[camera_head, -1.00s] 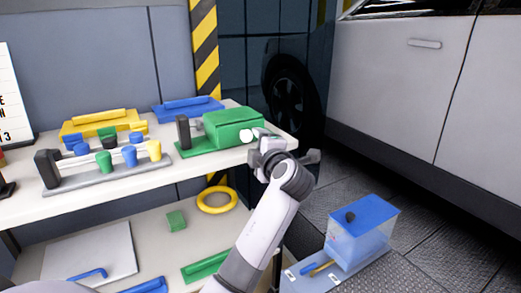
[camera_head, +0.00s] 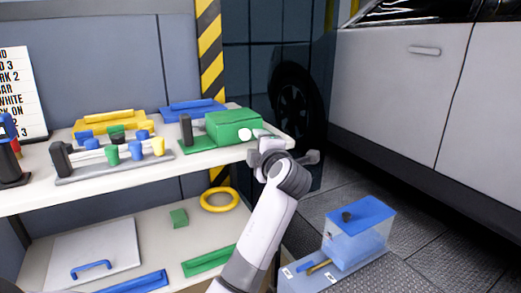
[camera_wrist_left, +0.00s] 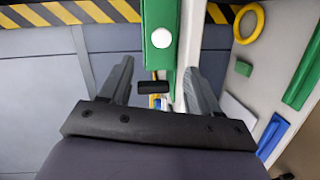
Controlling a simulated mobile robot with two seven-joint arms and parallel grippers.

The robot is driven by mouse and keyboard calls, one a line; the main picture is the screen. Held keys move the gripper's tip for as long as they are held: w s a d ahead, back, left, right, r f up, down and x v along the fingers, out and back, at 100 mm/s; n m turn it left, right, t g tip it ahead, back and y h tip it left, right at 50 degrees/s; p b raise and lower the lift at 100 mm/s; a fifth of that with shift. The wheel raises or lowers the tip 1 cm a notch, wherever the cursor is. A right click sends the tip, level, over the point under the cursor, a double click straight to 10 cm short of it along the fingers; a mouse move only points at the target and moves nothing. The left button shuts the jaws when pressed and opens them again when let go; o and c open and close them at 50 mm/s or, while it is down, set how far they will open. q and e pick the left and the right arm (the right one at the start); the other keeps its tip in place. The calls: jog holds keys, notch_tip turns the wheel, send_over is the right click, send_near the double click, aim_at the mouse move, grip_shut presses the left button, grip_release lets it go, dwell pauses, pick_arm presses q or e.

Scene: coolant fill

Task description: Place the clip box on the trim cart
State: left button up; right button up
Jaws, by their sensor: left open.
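A green box (camera_head: 233,124) with a white round knob on its front sits at the right end of the upper shelf; I take it for the clip box, but no label shows. My left gripper (camera_head: 263,142) is open at the shelf's front edge, close to the knob side. In the left wrist view its fingers (camera_wrist_left: 158,68) are apart, with the green box (camera_wrist_left: 160,22) and knob just beyond the tips; contact cannot be told. A low grey platform (camera_head: 312,284) at lower right, perhaps the trim cart, bears a clear blue-lidded box (camera_head: 357,238). My right gripper is not in view.
The upper shelf (camera_head: 30,202) also holds a yellow case (camera_head: 97,124), a blue case (camera_head: 190,110) and a rack of coloured knobs (camera_head: 115,165). A yellow ring (camera_head: 219,200) and green block (camera_head: 179,218) lie on the lower shelf. A white car (camera_head: 410,100) stands right.

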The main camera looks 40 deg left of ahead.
pick_arm(q)
jog(key=s+d+f+m+t+h, duration=0.1)
jog(key=s+d+f+m+h, duration=0.15)
jog(key=f+m, duration=0.35)
jog(key=s+d+f+m+t+h, duration=0.1)
jog(key=d+f+m+h, duration=0.3)
jog(key=f, duration=0.4)
jog(key=s+d+f+m+t+h, duration=0.1)
jog(key=s+d+f+m+h, duration=0.15)
jog(key=f+m, duration=0.4)
jog(key=s+d+f+m+h, duration=0.2)
jog(key=s+d+f+m, duration=0.2)
jog(key=s, duration=0.2)
jog(key=s+d+f+m+g+h, duration=0.1)
jog(key=s+d+f+m+h, duration=0.1)
jog(key=s+d+f+m, duration=0.2)
jog(key=s+d+f+m+g+h, duration=0.1)
jog(key=s+d+f+m+h, duration=0.2)
jog(key=s, duration=0.7)
notch_tip(320, 180, down, 3)
jog(key=shift+s+d+r+m, duration=0.1)
jog(key=shift+s+d+m, duration=0.1)
jog(key=shift+d+m, duration=0.75)
notch_tip(320, 180, up, 14)
jog(key=a+p, duration=0.1)
jog(key=p, duration=1.5)
jog(key=shift+s+a+p, duration=0.35)
jog(key=shift+s+p, duration=0.05)
